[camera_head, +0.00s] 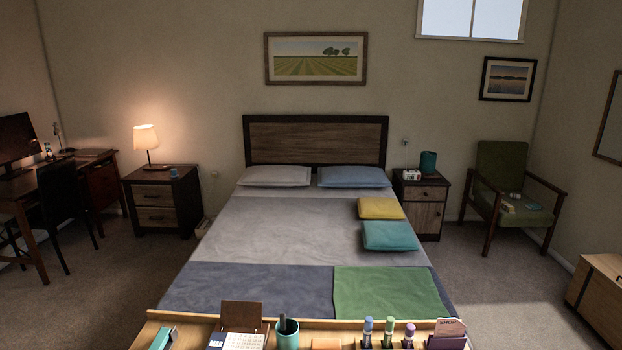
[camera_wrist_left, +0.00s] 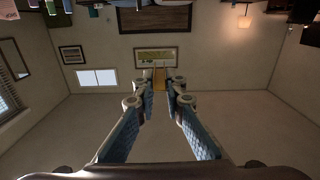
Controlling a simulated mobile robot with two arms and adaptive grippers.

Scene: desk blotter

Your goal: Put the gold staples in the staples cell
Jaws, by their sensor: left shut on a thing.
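My left gripper (camera_wrist_left: 160,91) shows in the left wrist view, which looks upside down across the room. Its fingertips are shut on a small gold piece, the gold staples (camera_wrist_left: 160,78), which sticks out beyond the tips. The held piece appears clear of any surface. Neither gripper shows in the head view, and my right gripper is in no view. Only the far strip of the desk (camera_head: 190,319) shows at the bottom of the head view. I cannot make out the staples cell.
A bed (camera_head: 290,235) lies beyond the desk.

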